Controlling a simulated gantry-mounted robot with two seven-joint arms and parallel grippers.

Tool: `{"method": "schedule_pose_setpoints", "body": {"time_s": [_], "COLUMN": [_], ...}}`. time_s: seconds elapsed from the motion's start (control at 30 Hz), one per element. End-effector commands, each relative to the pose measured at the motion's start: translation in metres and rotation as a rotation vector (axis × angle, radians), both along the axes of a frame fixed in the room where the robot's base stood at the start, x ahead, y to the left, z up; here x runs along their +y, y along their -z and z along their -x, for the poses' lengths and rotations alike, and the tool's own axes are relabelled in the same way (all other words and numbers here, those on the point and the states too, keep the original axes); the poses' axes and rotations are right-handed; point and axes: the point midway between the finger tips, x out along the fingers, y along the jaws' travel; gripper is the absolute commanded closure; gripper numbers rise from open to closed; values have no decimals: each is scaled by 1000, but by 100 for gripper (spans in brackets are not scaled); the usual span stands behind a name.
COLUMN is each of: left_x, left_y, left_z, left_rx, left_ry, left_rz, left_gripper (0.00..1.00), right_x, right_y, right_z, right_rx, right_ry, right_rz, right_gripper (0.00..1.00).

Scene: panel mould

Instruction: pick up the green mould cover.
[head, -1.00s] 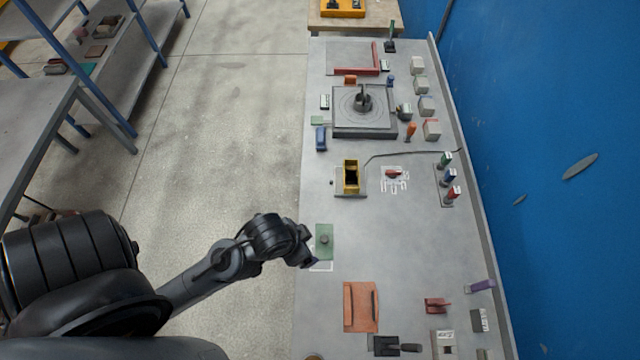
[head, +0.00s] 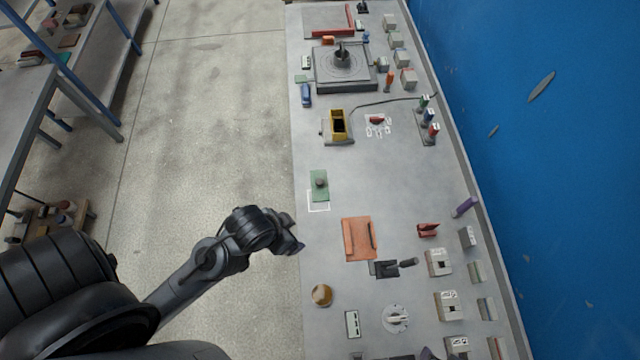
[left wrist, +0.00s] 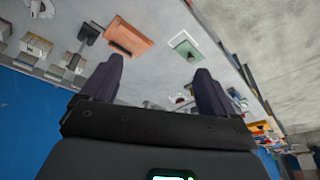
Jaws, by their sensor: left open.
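The green mould cover (head: 319,189) is a flat green plate with a round grey knob. It lies on the grey bench near its left edge, partly over a white outline. My left gripper (head: 297,247) is below it in the head view, near the bench's left edge, apart from the cover. In the left wrist view the two dark fingers (left wrist: 158,90) are spread with nothing between them. The green cover (left wrist: 185,43) shows beyond them there, towards the upper right. My right gripper is in no view.
An orange-red panel (head: 357,238) with a dark bar lies right of my left gripper. A black-handled tool (head: 384,269) and a brown round knob (head: 321,295) lie lower down. A yellow box (head: 338,122) stands above the cover. The bench right of the cover is clear.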

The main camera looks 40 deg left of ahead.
Motion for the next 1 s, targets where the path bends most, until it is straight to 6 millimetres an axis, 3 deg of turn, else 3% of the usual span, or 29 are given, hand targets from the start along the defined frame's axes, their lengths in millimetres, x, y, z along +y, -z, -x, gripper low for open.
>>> {"method": "schedule_pose_setpoints", "body": {"time_s": [0.33,0.53,0.83,1.0], "left_x": [-2,-4,-2,-7], "left_y": [1,1,2,-6], "left_z": [2,2,2,-16], "left_rx": [5,5,6,-98], "left_ry": [-3,-8,-9,-30], "left_rz": [7,15,9,39], "left_gripper": [13,42,42,42], "right_x": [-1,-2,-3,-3], "right_y": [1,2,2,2], "right_z": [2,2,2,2], "right_rx": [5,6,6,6], "right_ry": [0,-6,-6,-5], "right_rz": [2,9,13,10], "right_gripper": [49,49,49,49]}}
